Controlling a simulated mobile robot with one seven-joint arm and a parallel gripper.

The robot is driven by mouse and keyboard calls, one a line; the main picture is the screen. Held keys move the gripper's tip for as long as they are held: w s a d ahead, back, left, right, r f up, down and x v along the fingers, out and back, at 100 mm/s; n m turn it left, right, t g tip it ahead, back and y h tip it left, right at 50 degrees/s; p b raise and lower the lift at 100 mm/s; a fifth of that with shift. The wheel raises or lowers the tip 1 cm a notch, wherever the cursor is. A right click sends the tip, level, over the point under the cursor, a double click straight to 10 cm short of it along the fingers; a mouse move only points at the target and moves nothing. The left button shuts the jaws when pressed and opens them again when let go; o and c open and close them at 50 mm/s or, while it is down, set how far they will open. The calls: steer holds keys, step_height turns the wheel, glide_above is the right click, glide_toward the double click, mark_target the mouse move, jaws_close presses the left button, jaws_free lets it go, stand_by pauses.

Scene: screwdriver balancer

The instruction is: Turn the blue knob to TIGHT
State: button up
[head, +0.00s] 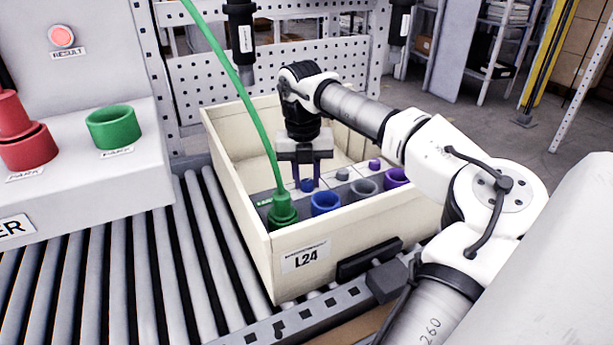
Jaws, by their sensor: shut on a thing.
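The blue knob (307,186) is a small blue piece on the grey panel inside the cream crate (262,250), behind the blue ring socket (325,203). My gripper (306,184) points straight down over the panel, with its two fingers on either side of the blue knob, shut on it. Any TIGHT mark and the knob's pointer are too small or hidden to read.
A green plug (283,212) with a green cable (235,80) stands in the crate's left front. A grey socket (364,188), purple socket (397,177) and purple knob (374,165) are to the right. Hanging tools (241,40) are behind. Rollers (120,260) lie left.

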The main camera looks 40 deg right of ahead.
mark_target(303, 181)
steer(key=o, duration=1)
steer(key=shift+r, duration=0.1)
steer(key=r+p, duration=0.3)
steer(key=r, duration=0.1)
steer(key=r+p, duration=0.3)
steer(key=r, duration=0.2)
steer(key=r+p, duration=0.3)
steer(key=r, duration=0.1)
steer(key=shift+w+a+r+p, duration=0.2)
steer(key=shift+a+r+p, duration=0.1)
steer(key=shift+p, duration=0.1)
